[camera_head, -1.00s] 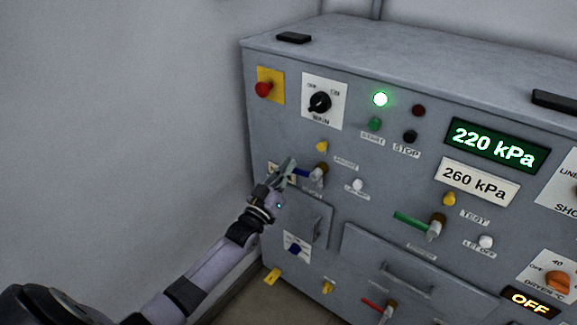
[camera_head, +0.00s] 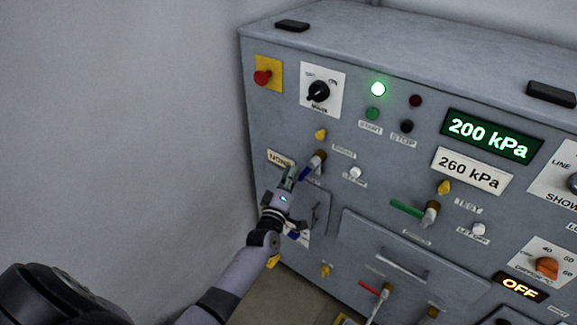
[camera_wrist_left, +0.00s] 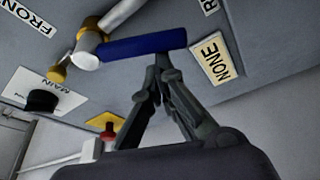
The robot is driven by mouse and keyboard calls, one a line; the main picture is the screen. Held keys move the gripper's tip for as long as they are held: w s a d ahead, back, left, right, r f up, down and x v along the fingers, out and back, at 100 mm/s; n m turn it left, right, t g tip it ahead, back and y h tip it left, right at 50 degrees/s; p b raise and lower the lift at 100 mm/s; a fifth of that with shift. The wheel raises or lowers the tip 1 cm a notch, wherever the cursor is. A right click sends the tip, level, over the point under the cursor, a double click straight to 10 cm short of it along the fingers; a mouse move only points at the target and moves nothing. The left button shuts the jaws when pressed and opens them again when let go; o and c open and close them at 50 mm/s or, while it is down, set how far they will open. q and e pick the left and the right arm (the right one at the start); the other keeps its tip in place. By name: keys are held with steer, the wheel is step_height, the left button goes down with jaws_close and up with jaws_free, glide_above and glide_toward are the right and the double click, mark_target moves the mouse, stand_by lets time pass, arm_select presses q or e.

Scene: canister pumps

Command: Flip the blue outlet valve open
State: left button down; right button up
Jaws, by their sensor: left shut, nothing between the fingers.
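The blue valve lever (camera_head: 308,171) is on the panel's left part, beside a brass and white valve body (camera_head: 319,157). It slants down and left from its pivot. In the left wrist view the blue lever (camera_wrist_left: 145,45) spans the top middle, with its pivot end at the white and brass fitting (camera_wrist_left: 88,46). My left gripper (camera_head: 290,172) is shut and empty, just left of the lever. In the left wrist view its fingertips (camera_wrist_left: 163,62) meet at the lever's lower edge, seemingly touching it. My right gripper is not in view.
A label reading NONE (camera_head: 280,159) is by the gripper. A yellow knob (camera_head: 321,134) and white button (camera_head: 355,173) are close by. A green lever (camera_head: 406,208) and red lever (camera_head: 370,287) sit further right and lower. The green display (camera_head: 490,135) reads 200 kPa.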

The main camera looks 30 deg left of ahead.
mark_target(301, 177)
arm_select(q)
steer(key=shift+s+d+f+n+g+p, duration=0.1)
steer(key=shift+d+f+n+g+p, duration=0.25)
steer(key=shift+n, duration=0.45)
steer(key=shift+d+f+n+g+p, duration=0.25)
steer(key=shift+d+n+p, duration=0.2)
steer(key=shift+n, duration=0.35)
steer(key=shift+s+d+f+n+g+p, duration=0.1)
steer(key=shift+d+f+n+g+p, duration=0.25)
steer(key=shift+n, duration=0.45)
steer(key=shift+d+r, duration=0.1)
steer(key=shift+w, duration=0.1)
